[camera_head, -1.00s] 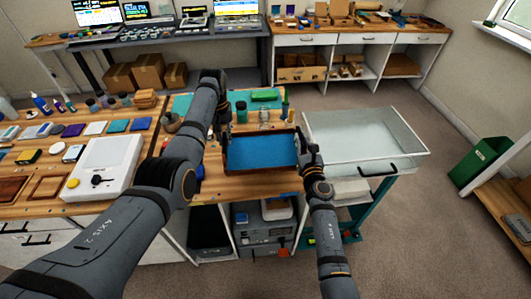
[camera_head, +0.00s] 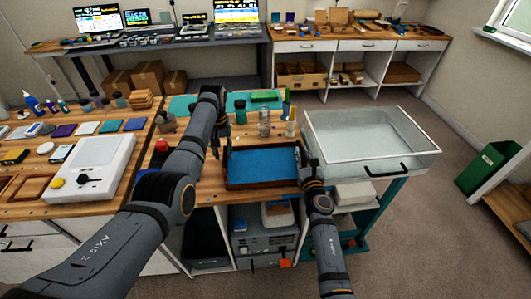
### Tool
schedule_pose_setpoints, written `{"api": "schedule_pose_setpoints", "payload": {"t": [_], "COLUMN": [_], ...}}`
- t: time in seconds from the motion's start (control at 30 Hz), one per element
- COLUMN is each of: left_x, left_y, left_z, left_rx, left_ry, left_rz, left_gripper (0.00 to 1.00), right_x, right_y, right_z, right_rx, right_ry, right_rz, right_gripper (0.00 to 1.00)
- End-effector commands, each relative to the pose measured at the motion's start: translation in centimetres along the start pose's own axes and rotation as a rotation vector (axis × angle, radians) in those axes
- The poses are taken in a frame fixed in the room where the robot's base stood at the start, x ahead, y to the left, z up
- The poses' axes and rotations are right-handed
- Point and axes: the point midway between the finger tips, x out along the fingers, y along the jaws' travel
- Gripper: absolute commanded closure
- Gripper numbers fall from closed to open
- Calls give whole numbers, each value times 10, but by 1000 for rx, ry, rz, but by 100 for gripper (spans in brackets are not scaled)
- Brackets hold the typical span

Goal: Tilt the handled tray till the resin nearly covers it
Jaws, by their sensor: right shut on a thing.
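The handled tray (camera_head: 262,187) has dark brown walls and sits at the front edge of the wooden bench. Blue resin (camera_head: 262,165) covers nearly all of the floor that I can see. My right gripper (camera_head: 308,164) is shut on the tray's right handle, which it mostly hides. My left gripper (camera_head: 216,150) points down just left of the tray's left wall. Its fingers are too small and dark to tell whether they are open or touch the left handle. I cannot make out any clear tilt of the tray.
A white cart with a shallow basin (camera_head: 370,140) stands close to the right. Bottles and a clear jar (camera_head: 264,123) stand behind the tray. A white scale-like device (camera_head: 92,168) lies at left. A green bin (camera_head: 487,168) stands on the floor at right.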

Motion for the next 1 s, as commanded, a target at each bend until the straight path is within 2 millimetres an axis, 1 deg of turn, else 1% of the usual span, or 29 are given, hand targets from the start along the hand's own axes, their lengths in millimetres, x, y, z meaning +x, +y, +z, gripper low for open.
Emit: {"api": "schedule_pose_setpoints", "payload": {"t": [0.03, 0.07, 0.1, 0.27, 0.3, 0.4, 0.5, 0.77, 0.83, 0.93, 1.0], "left_x": [-2, -2, -2, -2, -1, -1, -1, -2, -5, -20, -36], "left_y": [-1, 0, 0, 2, 2, 3, 3, 4, 4, 4, 4], "left_z": [-1, 0, 0, 0, 0, 0, 0, 0, 0, -1, 0], "left_rx": [-1, -1, 0, 2, 2, 3, 3, 4, 4, 4, 4], "left_ry": [2, 2, 1, 1, 0, 0, 0, 0, 1, 4, 5], "left_rz": [-1, -1, 0, 3, 3, 4, 5, 6, 6, 7, 7], "left_gripper": [65, 60, 60, 60, 60, 60, 60, 60, 60, 60, 60], "right_x": [2, 2, 2, 2, 2, 2, 2, 2, 2, 2, 2], "right_y": [5, 5, 5, 6, 6, 6, 6, 6, 6, 6, 6], "right_z": [6, 6, 6, 6, 5, 5, 5, 5, 5, 4, 4], "right_rx": [12, 13, 13, 14, 14, 14, 14, 15, 15, 15, 15], "right_ry": [-8, -8, -8, -8, -7, -7, -7, -6, -6, -5, -5], "right_rz": [0, 1, 1, 3, 3, 4, 4, 5, 5, 5, 5], "right_gripper": [100, 100, 100, 100, 85, 71, 60, 60, 60, 60, 60]}}
